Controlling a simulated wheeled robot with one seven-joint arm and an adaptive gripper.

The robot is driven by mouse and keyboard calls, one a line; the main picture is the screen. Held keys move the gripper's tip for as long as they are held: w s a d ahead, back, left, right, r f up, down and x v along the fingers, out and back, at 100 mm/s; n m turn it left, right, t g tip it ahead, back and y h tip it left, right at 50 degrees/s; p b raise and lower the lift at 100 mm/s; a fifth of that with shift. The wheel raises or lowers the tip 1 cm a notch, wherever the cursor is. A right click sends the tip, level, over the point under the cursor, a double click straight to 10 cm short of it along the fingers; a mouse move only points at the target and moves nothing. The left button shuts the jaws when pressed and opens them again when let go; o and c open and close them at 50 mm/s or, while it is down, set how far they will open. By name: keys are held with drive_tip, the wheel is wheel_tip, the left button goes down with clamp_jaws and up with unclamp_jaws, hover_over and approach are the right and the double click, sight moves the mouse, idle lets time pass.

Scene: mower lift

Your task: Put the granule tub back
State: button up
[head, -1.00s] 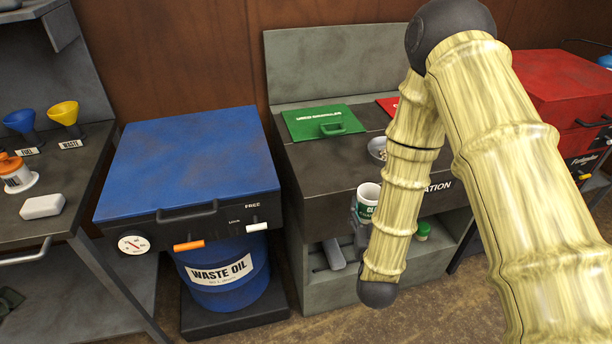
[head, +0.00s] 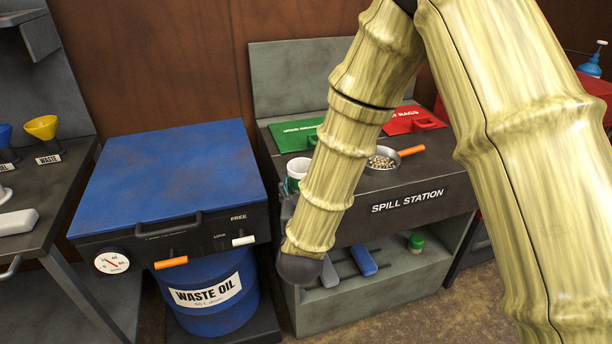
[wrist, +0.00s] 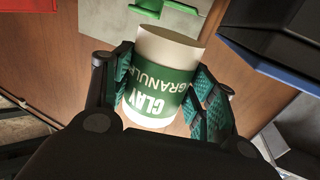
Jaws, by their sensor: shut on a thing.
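The granule tub (wrist: 150,105) is white with a green label reading "CLAY GRANULES". It appears upside down in the wrist view, its lettering inverted. My gripper (wrist: 163,80) is shut on it, with a teal-padded finger on each side. In the head view the tub (head: 298,173) is at the front left of the spill station (head: 408,200), at about the height of its top. My forearm hides part of it there. I cannot tell whether the tub touches the station.
A pan (head: 377,160) with an orange handle holds pale granules on the station top. The lower shelf holds a blue item (head: 363,260) and a green-capped jar (head: 416,243). The waste oil unit (head: 170,175) stands left.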

drive_tip(key=w, duration=0.7)
drive_tip(key=w+d+f+p, duration=0.1)
drive_tip(key=w, duration=0.3)
drive_tip(key=shift+w, duration=0.35)
drive_tip(key=shift+f, duration=1.8)
drive_tip(key=shift+f, duration=0.25)
drive_tip(key=o, duration=1)
drive_tip(key=shift+r, duration=0.1)
drive_tip(key=shift+o, duration=0.2)
drive_tip(key=shift+r, duration=0.1)
drive_tip(key=shift+s, duration=0.2)
drive_tip(key=s+b, duration=0.1)
drive_tip(key=s, duration=1)
drive_tip(key=shift+s, duration=0.35)
